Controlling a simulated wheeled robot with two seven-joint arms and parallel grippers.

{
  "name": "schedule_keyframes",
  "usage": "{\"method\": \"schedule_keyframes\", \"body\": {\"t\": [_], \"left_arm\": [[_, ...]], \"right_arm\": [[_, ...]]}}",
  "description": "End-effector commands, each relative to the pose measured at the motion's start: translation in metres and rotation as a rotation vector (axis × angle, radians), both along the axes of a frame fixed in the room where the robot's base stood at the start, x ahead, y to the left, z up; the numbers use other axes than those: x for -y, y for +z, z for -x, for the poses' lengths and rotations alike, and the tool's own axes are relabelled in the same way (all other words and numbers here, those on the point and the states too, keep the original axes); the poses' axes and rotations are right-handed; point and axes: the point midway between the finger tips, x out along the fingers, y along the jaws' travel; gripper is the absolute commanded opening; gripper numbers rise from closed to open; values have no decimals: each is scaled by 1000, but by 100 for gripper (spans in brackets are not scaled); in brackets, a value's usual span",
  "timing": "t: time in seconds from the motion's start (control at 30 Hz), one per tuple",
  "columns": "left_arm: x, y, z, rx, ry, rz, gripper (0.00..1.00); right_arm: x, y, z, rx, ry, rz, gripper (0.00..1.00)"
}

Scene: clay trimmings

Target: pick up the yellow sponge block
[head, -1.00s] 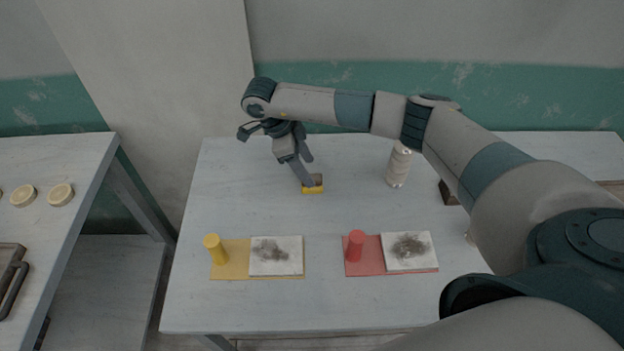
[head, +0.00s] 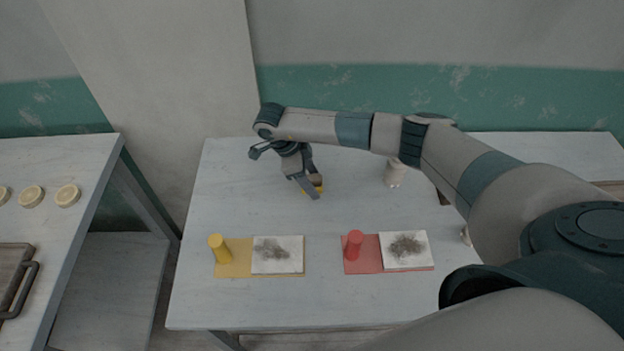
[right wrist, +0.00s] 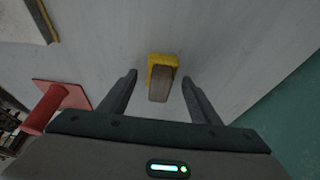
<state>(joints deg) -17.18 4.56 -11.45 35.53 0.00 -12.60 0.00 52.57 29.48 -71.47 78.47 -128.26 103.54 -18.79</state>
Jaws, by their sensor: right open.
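The yellow sponge block (head: 320,188) lies on the table, with a brown upper part. In the head view my right gripper (head: 312,190) is over it and hides part of it. In the right wrist view the sponge block (right wrist: 163,66) shows ahead of the open right gripper (right wrist: 160,80), roughly centred between its two fingers. The fingers are apart from it on both sides. I cannot tell the exact height of the fingertips above the table. My left gripper is not in view.
A yellow mat (head: 233,262) bears a yellow cylinder (head: 218,247) and a smudged white tile (head: 278,263). A red mat (head: 362,264) bears a red cylinder (head: 354,244) and another smudged tile (head: 405,260). A pale cylinder (head: 395,175) stands right of the sponge. The table's middle is clear.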

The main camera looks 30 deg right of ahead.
Motion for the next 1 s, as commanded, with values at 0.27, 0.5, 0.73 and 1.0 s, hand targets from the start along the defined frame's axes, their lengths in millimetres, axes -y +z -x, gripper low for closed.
{"method": "schedule_keyframes", "body": {"t": [0.27,0.5,0.73,1.0], "left_arm": [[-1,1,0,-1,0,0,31],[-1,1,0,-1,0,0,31],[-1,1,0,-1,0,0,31],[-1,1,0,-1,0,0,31]], "right_arm": [[1,-3,0,0,0,0,57],[1,-3,0,0,0,0,57],[1,-3,0,0,-1,0,12],[1,-3,0,1,-1,1,12]]}}
